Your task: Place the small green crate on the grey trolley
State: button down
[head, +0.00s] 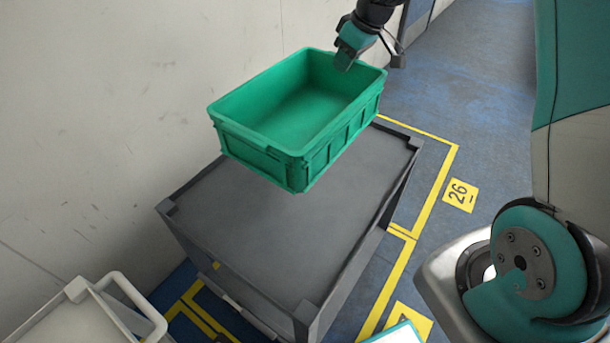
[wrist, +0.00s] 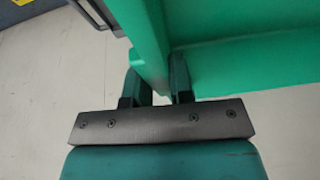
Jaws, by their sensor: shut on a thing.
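The small green crate (head: 300,115) is empty and hangs in the upper middle of the head view, over the far part of the grey trolley (head: 285,240). It looks raised above the trolley's flat top; the exact gap is hard to judge. My gripper (head: 345,62) is shut on the crate's rim at its far right side. In the wrist view my gripper (wrist: 155,90) has one finger on each side of the green crate wall (wrist: 150,40). The trolley's top is bare where it shows.
A pale wall (head: 110,110) runs along the left. A light grey cart with a handle (head: 130,300) stands at the lower left. Yellow floor lines and a yellow "26" marker (head: 460,194) lie on the blue floor at right. My own teal arm parts fill the right edge.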

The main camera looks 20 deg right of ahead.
notch_tip(320, 180, down, 20)
jog(key=shift+d+r+b, duration=0.1)
jog(key=shift+r+b, duration=0.15)
jog(key=shift+b, duration=0.3)
jog(key=c, duration=1)
grip_release()
